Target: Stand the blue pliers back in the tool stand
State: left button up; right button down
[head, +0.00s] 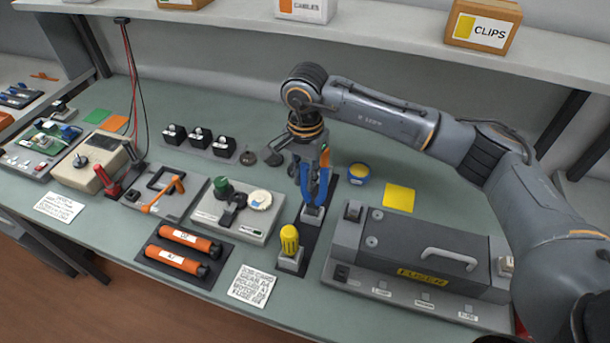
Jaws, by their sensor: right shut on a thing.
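The blue pliers (316,190) are upright, with blue handles and a bit of orange near the top. My right gripper (307,160) comes down from above and is shut on them at their upper part. The tool stand is a dark strip with small grey blocks, and the rear block (312,214) is directly below the pliers. The pliers' lower end meets this block in the picture; I cannot tell if it is seated in it or just above. A yellow-handled tool (289,239) stands in the front block. My left gripper is not in view.
Right of the stand is a large grey fuser unit (420,255) with a handle. A shelf (390,40) hangs above the back.

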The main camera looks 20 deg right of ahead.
dwell(0.3)
jog(key=shift+f+b, duration=0.75)
jog(key=shift+b, duration=0.25)
dwell(0.4)
jog(key=c, duration=1.2)
grip_release()
jog(key=shift+r, duration=0.1)
